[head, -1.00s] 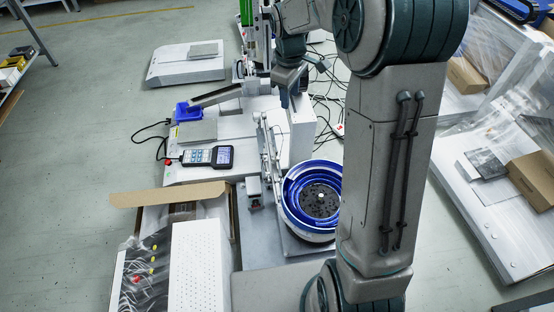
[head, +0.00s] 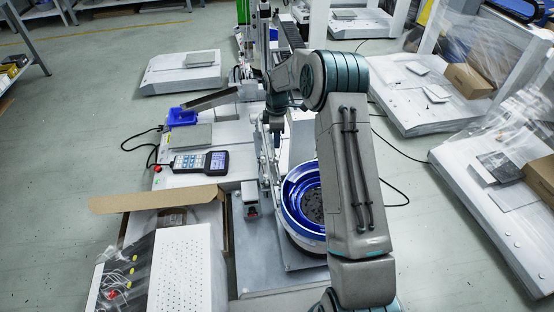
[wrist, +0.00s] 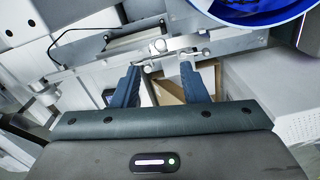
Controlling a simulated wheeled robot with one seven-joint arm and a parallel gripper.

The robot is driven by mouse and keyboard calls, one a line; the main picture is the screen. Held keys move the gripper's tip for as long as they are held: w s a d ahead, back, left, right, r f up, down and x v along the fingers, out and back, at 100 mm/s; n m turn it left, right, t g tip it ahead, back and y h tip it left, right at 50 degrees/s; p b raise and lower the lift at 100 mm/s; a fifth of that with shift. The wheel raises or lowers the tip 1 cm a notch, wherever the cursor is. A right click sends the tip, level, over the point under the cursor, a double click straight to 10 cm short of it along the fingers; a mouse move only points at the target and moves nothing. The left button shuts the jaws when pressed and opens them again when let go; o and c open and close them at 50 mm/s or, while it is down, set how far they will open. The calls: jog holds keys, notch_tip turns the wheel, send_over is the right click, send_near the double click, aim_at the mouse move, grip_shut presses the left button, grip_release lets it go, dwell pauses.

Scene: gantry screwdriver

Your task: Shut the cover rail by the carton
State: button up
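A slim metal rail assembly (head: 266,152), which seems to be the cover rail, runs along the left side of the blue bowl feeder. In the wrist view a metal bar with small rods and joints (wrist: 170,54) lies just beyond my fingertips. I cannot tell how far the rail is open. The open carton (head: 155,199), brown with a raised flap, stands at the lower left. Some of its cardboard shows between my fingers in the wrist view (wrist: 170,90). My gripper (wrist: 160,66) is open and empty, its two blue fingers apart. In the head view it is mostly hidden around the machine.
The blue bowl feeder (head: 302,200) stands right of the rail, close to my arm. A handheld controller (head: 204,163) lies on the white base. A white perforated box (head: 187,270) is in front of the carton. Loose cables lie on the floor at right.

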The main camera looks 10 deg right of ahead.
aim_at(277, 158)
jog(key=f+b, duration=0.1)
jog(key=f, duration=0.3)
jog(key=f+b, duration=0.2)
jog(key=f, duration=0.3)
jog(key=shift+s+f, duration=0.2)
jog(key=shift+f, duration=0.05)
grip_shut()
